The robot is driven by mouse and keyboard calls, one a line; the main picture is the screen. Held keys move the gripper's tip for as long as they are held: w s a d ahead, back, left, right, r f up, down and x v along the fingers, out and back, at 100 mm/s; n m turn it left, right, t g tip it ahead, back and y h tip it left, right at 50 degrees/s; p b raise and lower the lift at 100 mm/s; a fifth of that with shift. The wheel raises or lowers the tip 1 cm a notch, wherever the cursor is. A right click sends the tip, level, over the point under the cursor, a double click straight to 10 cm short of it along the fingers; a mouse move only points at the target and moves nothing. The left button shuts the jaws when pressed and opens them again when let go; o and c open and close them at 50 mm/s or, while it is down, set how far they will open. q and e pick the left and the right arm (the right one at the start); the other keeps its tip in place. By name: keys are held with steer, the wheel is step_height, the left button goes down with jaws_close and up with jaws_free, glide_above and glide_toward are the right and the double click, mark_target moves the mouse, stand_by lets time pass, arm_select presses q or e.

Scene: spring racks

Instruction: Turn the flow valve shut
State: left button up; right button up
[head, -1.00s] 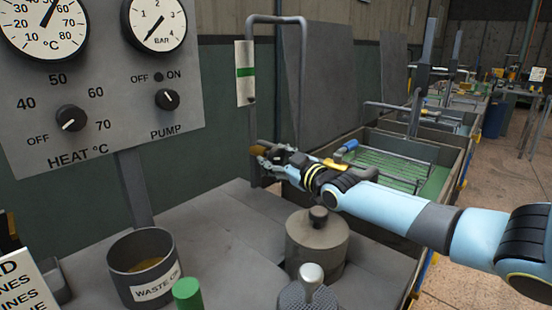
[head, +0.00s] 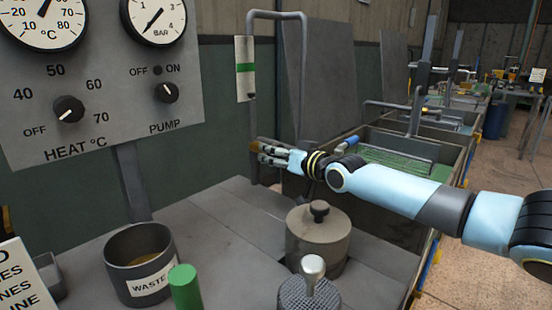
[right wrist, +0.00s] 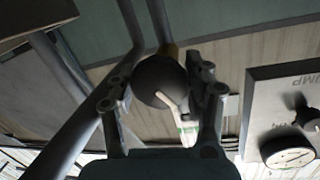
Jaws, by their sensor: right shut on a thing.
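The flow valve sits on the vertical pipe on the left, where its brass body (head: 255,146) shows in the head view. In the right wrist view its round dark grey knob (right wrist: 158,80) lies between the two fingers, with the brass part (right wrist: 168,50) behind it. A pale strip crosses the knob's lower edge. My right gripper (head: 268,154) reaches in from the right; it also shows in the right wrist view (right wrist: 160,88), shut on the knob. In the head view the fingers hide most of the knob. My left gripper is not in view.
A white plate with a green band (head: 245,68) hangs by the pipe. The control panel (head: 110,105) stands left. A lidded grey pot (head: 318,240), a green cylinder (head: 185,288) and a waste cup (head: 140,262) stand in front. A blue handle (head: 348,143) is near the tank.

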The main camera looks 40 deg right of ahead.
steer(key=m+y+b, duration=0.1)
steer(key=m+b, duration=0.1)
steer(key=m, duration=0.3)
steer(key=shift+g, duration=0.3)
stand_by(0.4)
steer(key=o, duration=1.2)
